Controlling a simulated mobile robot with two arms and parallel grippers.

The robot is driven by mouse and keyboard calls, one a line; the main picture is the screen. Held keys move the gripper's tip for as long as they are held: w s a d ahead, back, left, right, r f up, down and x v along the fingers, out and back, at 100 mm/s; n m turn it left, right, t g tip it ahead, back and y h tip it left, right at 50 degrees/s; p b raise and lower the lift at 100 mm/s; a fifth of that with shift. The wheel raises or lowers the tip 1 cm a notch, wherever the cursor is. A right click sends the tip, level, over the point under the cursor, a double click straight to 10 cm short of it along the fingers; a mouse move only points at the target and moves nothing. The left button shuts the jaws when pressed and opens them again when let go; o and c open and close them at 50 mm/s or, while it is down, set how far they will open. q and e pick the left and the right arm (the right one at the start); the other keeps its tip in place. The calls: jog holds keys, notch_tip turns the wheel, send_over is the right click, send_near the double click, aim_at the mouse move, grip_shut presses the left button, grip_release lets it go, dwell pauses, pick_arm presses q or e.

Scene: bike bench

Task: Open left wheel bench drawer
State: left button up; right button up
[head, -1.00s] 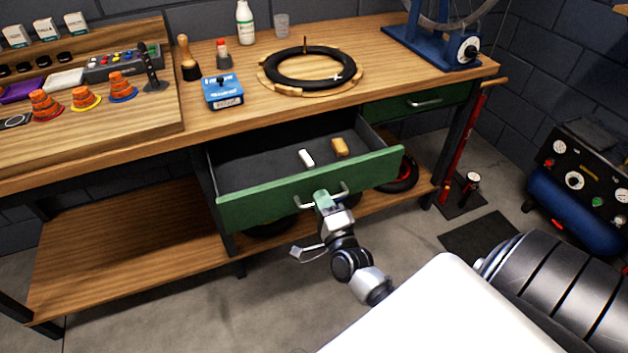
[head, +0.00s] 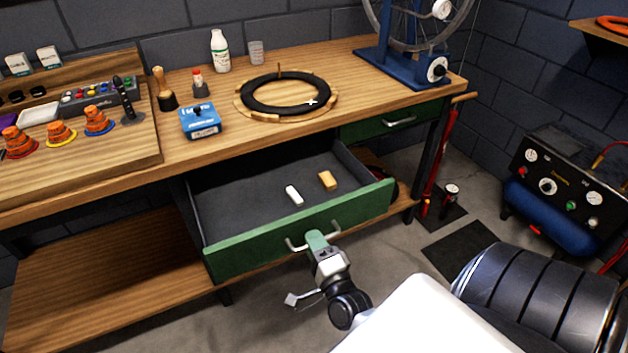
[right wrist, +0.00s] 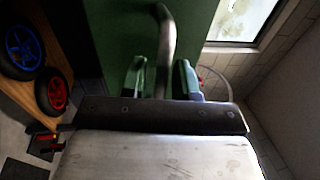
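The left wheel bench drawer (head: 298,238) has a green front and grey inside, and stands pulled far out under the bench top in the head view. Its curved metal handle (head: 296,246) is on the front, and the handle also shows in the right wrist view (right wrist: 168,45). My right gripper (head: 314,238) is at the handle, with one green-tipped finger on each side of the bar in the right wrist view (right wrist: 162,78). My left gripper is not in view.
The drawer holds a white block (head: 294,196) and a tan block (head: 328,180). A second green drawer (head: 392,121) to the right is shut. A tyre (head: 285,92) lies on the bench top (head: 215,150). A blue compressor (head: 550,212) stands at the right.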

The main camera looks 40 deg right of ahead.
jog(key=shift+o, duration=0.5)
jog(key=b+v, duration=0.1)
jog(key=v, duration=1)
jog(key=shift+w+f, duration=0.1)
jog(key=shift+w, duration=0.05)
